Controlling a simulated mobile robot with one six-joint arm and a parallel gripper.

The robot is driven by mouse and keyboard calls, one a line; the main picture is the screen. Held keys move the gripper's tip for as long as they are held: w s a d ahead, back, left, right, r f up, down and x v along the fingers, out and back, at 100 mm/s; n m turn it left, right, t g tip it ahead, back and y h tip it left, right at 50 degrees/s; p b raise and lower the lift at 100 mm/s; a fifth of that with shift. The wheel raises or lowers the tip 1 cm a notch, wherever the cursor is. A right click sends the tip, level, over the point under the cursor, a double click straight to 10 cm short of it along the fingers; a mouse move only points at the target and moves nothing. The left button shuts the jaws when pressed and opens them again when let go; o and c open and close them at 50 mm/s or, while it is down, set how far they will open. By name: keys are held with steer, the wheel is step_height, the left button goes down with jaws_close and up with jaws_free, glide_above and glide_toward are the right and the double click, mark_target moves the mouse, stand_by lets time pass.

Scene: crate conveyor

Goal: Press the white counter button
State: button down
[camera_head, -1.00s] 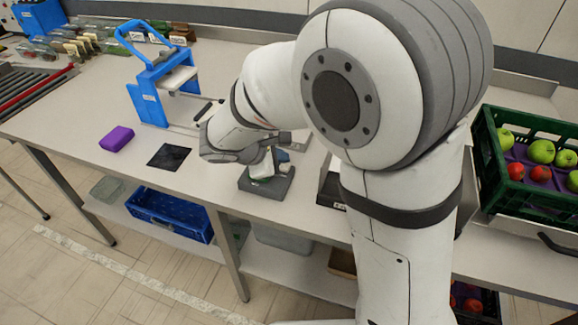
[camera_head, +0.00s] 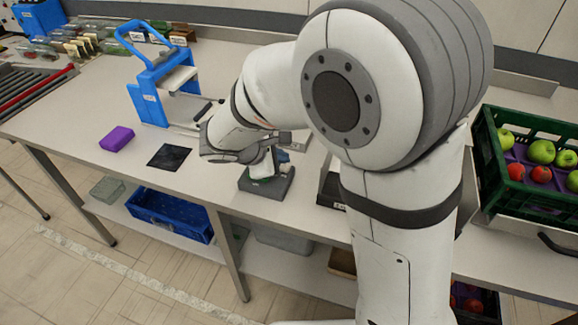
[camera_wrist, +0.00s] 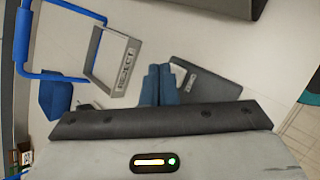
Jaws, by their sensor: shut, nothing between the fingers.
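A dark grey counter box (camera_head: 275,187) sits near the front edge of the counter. In the wrist view it shows as a grey block (camera_wrist: 212,84) with a small label or display. A white patch (camera_wrist: 181,73) beside the fingertips may be the white button; the fingers partly hide it. My gripper (camera_head: 264,175) points down over the grey box, its fingers closed together and empty. In the wrist view the blue-grey fingertips (camera_wrist: 159,72) are side by side. I cannot tell whether they touch the box.
A blue-framed stand (camera_head: 150,101) is to the left behind. A purple block (camera_head: 117,139) and a dark square (camera_head: 169,157) lie left on the counter. A green crate (camera_head: 520,204) of apples stands at right. A grey frame (camera_wrist: 94,60) is beside the fingers.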

mark_target(281, 168)
steer(key=shift+f, duration=0.15)
steer(key=shift+w+f+b, duration=0.2)
steer(key=shift+f+b, duration=0.1)
steer(key=shift+b, duration=0.15)
steer(key=shift+f+b, duration=0.45)
steer(key=shift+f, duration=0.05)
stand_by(0.8)
steer(key=shift+r, duration=0.1)
steer(key=shift+r+p, duration=0.65)
steer(key=shift+r, duration=0.2)
steer(key=shift+r+p, duration=1.9)
steer(key=shift+r, duration=0.65)
steer(key=shift+w, duration=0.1)
